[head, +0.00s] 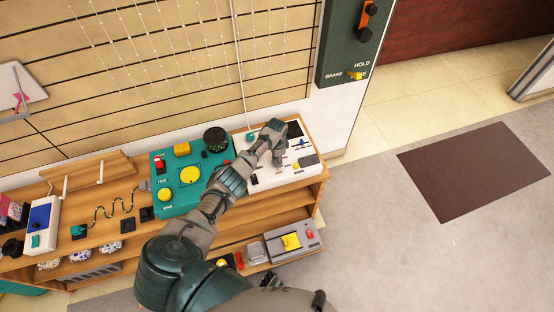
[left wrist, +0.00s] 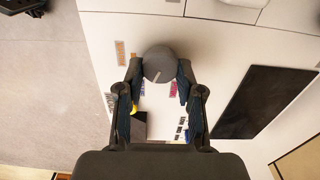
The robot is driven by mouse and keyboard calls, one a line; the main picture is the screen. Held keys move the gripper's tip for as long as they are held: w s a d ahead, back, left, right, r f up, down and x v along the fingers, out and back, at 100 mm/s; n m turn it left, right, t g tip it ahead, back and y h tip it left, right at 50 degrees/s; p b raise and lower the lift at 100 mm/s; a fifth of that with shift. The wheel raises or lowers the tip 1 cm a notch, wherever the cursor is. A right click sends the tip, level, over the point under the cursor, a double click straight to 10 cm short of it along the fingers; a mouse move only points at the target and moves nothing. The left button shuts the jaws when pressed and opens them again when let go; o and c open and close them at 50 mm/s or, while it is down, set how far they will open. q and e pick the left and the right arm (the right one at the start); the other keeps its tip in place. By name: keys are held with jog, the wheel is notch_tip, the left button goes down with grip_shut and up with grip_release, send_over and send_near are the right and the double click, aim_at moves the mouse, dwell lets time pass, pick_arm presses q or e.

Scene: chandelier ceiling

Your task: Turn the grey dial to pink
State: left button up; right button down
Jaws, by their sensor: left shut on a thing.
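The grey dial (left wrist: 159,62) sits on a white panel (left wrist: 100,12) and has a short white line slanting toward its lower-left edge in the left wrist view. A pink label (left wrist: 173,89) lies below right of it, a purplish label below left, and an orange label (left wrist: 120,52) to its left. My left gripper (left wrist: 158,82) is shut on the dial, one finger on each side. In the head view my left gripper (head: 273,146) is over the white panel (head: 268,178) and hides the dial. My right gripper is not in view.
A teal panel (head: 166,183) with yellow, red and black controls stands left of the white panel on the wooden bench. A black plate (left wrist: 262,100) lies on the white panel. A lower shelf holds a grey box (head: 307,236). Open floor lies to the right.

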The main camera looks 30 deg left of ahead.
pick_arm(q)
jog(key=shift+r+m, duration=0.1)
jog(key=shift+m, duration=0.7)
jog(key=shift+w, duration=0.1)
jog(key=o, duration=1.1)
jog(key=shift+o, duration=0.3)
notch_tip(320, 180, up, 12)
jog(key=shift+f, duration=0.25)
